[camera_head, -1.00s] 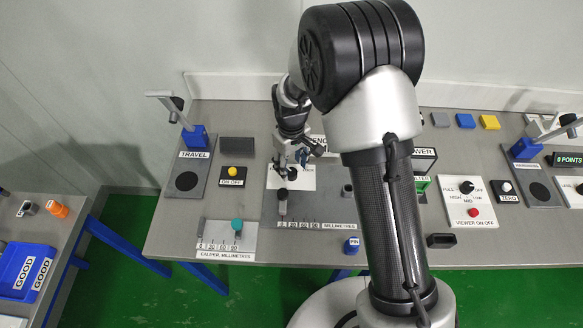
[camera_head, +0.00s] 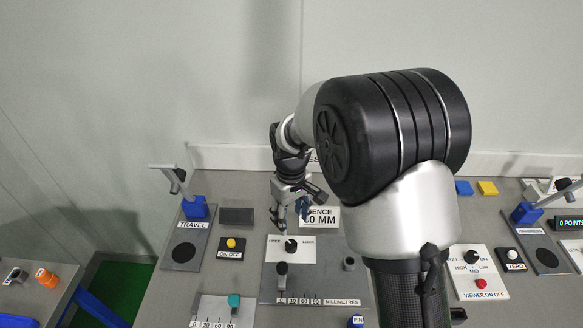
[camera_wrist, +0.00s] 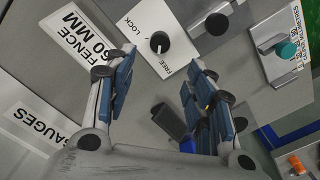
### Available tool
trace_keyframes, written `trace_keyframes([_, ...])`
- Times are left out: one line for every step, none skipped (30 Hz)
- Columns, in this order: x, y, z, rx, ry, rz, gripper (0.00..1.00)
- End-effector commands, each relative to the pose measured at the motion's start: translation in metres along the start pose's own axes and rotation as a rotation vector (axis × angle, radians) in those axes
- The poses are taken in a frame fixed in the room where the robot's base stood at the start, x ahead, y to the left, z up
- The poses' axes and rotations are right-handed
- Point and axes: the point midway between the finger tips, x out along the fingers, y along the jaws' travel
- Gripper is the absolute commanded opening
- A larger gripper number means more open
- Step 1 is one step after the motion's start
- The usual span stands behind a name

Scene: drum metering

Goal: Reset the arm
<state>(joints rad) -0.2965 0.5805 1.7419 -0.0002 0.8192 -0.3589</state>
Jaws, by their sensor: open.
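My gripper (camera_head: 292,213) is open and empty in the head view, hanging above the bench with its fingers pointing down. It is just behind the black FREE/LOCK knob (camera_head: 291,245) in the picture and apart from it. In the wrist view, my two blue-padded fingers (camera_wrist: 162,65) stand apart with nothing between them, and the knob (camera_wrist: 160,42) lies beyond their tips on its white plate. My upper arm covers the bench's middle right in the head view.
A dark slide handle (camera_head: 282,270) stands on the millimetre scale before the knob. The fence sign (camera_head: 320,216) stands close to my gripper.

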Motion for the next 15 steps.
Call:
trace_keyframes([0.0, 0.0, 0.0, 0.0, 0.0, 0.0, 0.49])
trace_keyframes([0.0, 0.0, 0.0, 0.0, 0.0, 0.0, 0.49])
trace_keyframes([-0.001, 0.0, 0.0, 0.001, 0.001, 0.0, 0.49])
trace_keyframes([-0.003, 0.001, 0.001, 0.003, 0.003, 0.001, 0.49])
trace_keyframes([-0.005, 0.001, 0.002, 0.007, 0.005, 0.002, 0.49])
trace_keyframes([-0.012, 0.002, 0.005, 0.017, 0.012, 0.005, 0.49])
trace_keyframes([-0.019, 0.004, 0.008, 0.027, 0.019, 0.007, 0.49])
trace_keyframes([-0.028, 0.005, 0.013, 0.04, 0.027, 0.01, 0.49])
trace_keyframes([-0.041, 0.007, 0.02, 0.06, 0.04, 0.015, 0.49])
trace_keyframes([-0.052, 0.009, 0.027, 0.077, 0.051, 0.019, 0.49])
trace_keyframes([-0.064, 0.01, 0.035, 0.097, 0.064, 0.024, 0.49])
trace_keyframes([-0.08, 0.011, 0.047, 0.126, 0.081, 0.031, 0.49])
trace_keyframes([-0.092, 0.012, 0.056, 0.148, 0.094, 0.035, 0.49])
trace_keyframes([-0.103, 0.012, 0.066, 0.171, 0.108, 0.04, 0.49])
trace_keyframes([-0.117, 0.012, 0.081, 0.2, 0.124, 0.046, 0.49])
